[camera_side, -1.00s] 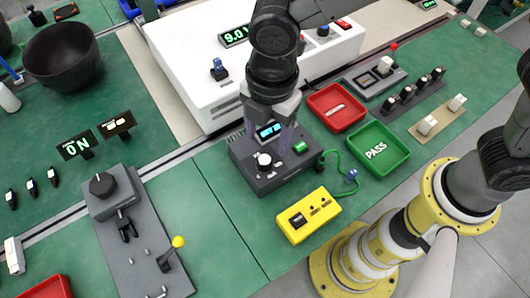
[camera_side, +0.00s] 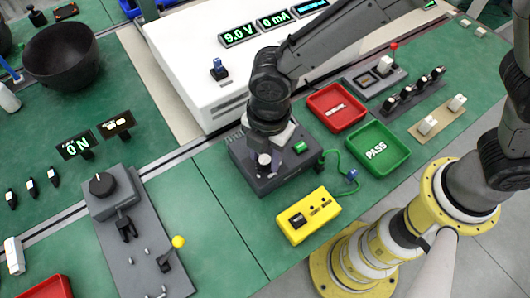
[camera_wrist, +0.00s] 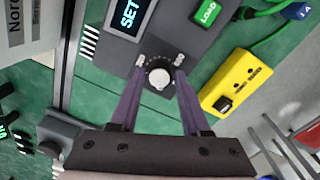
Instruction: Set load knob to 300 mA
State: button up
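The load knob (camera_wrist: 158,77), with a white cap on a dark round base, sits on the dark grey load box (camera_side: 240,158). In the wrist view my gripper (camera_wrist: 159,71) is open, with its two purple fingers pointing at the box, one on each side of the knob; I cannot tell whether they touch it. In the side view my gripper (camera_side: 268,165) is low over the box and hides most of the knob. The load box's display (camera_wrist: 128,15) shows "SET", with the rest cut off. A green LOAD button (camera_wrist: 207,12) is beside it.
A white supply (camera_side: 180,70) behind shows 9.0 V and 0 mA. A yellow box (camera_side: 308,215) with a green cable is close in front. A red tray (camera_side: 337,127) and green PASS tray (camera_side: 403,158) stand to the right.

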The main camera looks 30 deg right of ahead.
grip_shut()
jog(key=shift+m, duration=0.3)
jog(key=m, duration=0.3)
jog(key=shift+m, duration=0.3)
jog(key=m, duration=0.4)
jog(key=shift+a+m, duration=0.1)
jog(key=shift+m, duration=0.2)
jog(key=m, duration=0.6)
jog(key=shift+w+r+h, duration=0.1)
jog(key=shift+h, duration=0.2)
jog(key=m, duration=0.6)
jog(key=shift+m+g, duration=0.3)
jog(key=shift+m, duration=0.1)
